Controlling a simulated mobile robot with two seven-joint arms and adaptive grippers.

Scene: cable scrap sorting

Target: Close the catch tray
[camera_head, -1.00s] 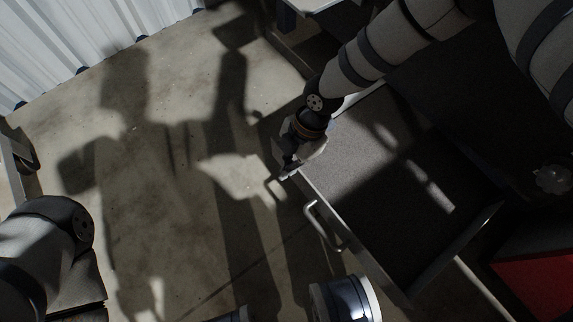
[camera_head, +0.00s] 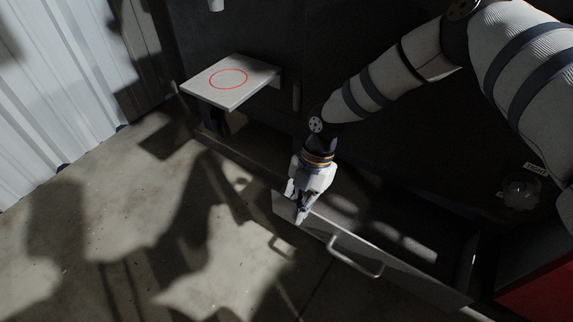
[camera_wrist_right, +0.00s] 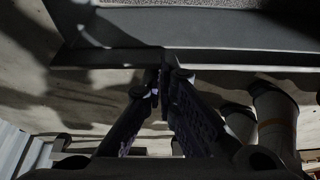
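The catch tray (camera_head: 400,265) is a dark metal drawer with a bar handle (camera_head: 356,260) on its front panel. My right gripper (camera_head: 300,219) is at the left end of the tray's front panel, away from the handle. In the right wrist view, the gripper's fingertips (camera_wrist_right: 163,80) are together at the panel's edge (camera_wrist_right: 110,57). Whether they touch the panel is hard to tell. My left gripper is out of view.
A pale shelf (camera_head: 230,82) with a red circle juts from the machine at upper left. A dark round knob (camera_head: 521,190) is at right, above a red surface (camera_head: 545,296). The concrete floor (camera_head: 130,235) before the tray looks clear, with heavy shadows.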

